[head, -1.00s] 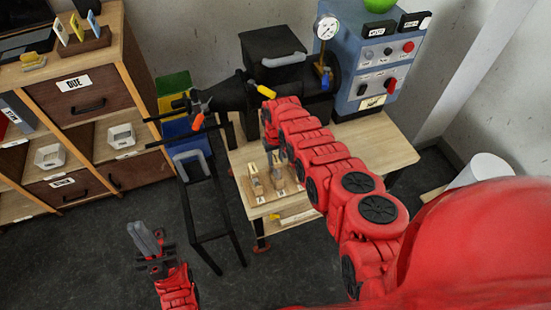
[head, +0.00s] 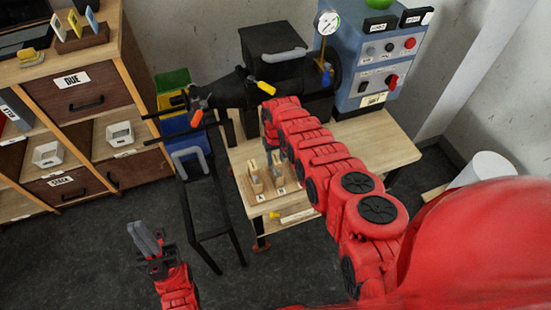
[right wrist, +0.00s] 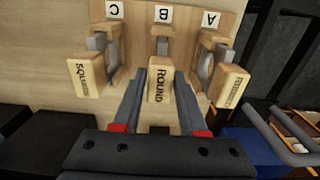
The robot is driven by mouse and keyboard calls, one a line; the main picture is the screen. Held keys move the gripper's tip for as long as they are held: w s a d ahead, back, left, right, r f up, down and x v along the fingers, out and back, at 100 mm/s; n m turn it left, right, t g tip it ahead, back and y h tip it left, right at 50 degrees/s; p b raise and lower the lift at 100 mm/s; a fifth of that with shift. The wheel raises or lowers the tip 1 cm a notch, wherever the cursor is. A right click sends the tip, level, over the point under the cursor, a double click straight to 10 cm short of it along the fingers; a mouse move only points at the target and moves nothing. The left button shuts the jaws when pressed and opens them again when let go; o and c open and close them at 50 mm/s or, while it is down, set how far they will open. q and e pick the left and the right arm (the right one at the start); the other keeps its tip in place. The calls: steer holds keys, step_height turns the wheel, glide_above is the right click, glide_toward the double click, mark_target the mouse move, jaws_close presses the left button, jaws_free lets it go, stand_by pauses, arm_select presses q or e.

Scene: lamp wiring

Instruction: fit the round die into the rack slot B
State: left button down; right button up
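The round die (right wrist: 160,84), a wooden block lettered ROUND with a grey part behind it, is at slot B of the wooden rack (right wrist: 137,14) in the right wrist view. It lines up under the B label (right wrist: 162,15); how deep it sits cannot be told. My right gripper (right wrist: 161,92) has its two grey fingers close against both sides of the block, shut on it. In the head view my right arm partly hides the rack (head: 266,204). My left gripper (head: 146,238) is empty over the floor at the lower left, its fingers close together.
Another die (right wrist: 230,86) is at slot A and the square die (right wrist: 87,75) at slot C, close on either side. The bench (head: 385,150) carries a black machine (head: 275,45) and a blue control box (head: 380,65). A black stand (head: 208,205) is left of the bench.

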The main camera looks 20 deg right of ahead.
steer(key=o, duration=0.4)
steer(key=shift+c, duration=0.2)
step_height(320, 180, up, 4)
steer(key=p, duration=0.3)
steer(key=shift+f, duration=0.2)
steer(key=shift+r, duration=0.2)
step_height(320, 180, up, 2)
steer(key=shift+r, duration=0.1)
step_height(320, 180, up, 11)
steer(key=shift+r, duration=0.15)
